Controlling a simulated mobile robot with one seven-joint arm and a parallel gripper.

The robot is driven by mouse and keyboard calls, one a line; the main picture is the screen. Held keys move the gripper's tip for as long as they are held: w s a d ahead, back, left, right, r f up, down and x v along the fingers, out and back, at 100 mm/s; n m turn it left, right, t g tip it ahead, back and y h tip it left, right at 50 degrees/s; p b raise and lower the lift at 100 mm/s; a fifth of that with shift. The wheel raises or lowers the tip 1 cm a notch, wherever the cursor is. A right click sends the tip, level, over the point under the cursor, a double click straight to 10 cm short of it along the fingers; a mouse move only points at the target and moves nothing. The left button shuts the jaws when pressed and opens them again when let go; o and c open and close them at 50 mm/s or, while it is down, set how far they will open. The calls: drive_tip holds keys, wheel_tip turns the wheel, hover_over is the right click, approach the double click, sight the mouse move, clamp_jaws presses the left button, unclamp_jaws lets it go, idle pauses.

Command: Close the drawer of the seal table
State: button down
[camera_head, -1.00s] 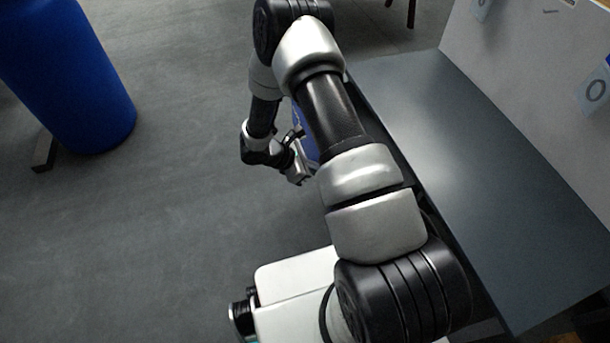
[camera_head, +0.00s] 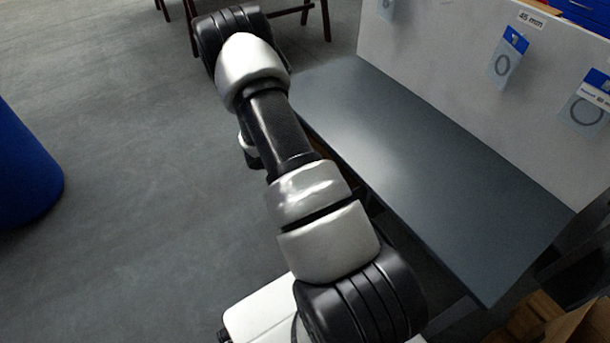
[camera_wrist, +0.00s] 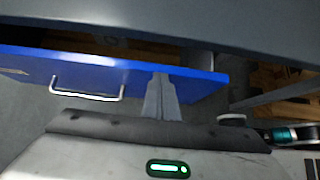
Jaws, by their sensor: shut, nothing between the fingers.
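The seal table's grey top (camera_head: 430,170) slopes across the right of the head view; its edge (camera_wrist: 200,30) crosses the top of the wrist view. Below that edge is the drawer's blue front (camera_wrist: 205,82), with a silver bar handle (camera_wrist: 88,96) at left. A gap with part of the drawer's inside shows between the front and the table edge, so the drawer stands partly open. My gripper (camera_wrist: 162,80) is shut and empty, its fingertips at the blue front, right of the handle. I cannot tell whether they touch it. In the head view my arm hides the drawer and gripper.
A white backboard (camera_head: 460,60) with hanging seal tags (camera_head: 508,57) rises behind the tabletop. A blue barrel (camera_head: 25,170) stands at the left. Wooden boxes (camera_head: 540,318) are at the lower right.

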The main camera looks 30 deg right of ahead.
drive_tip(key=shift+d, duration=0.95)
drive_tip(key=shift+f, duration=0.1)
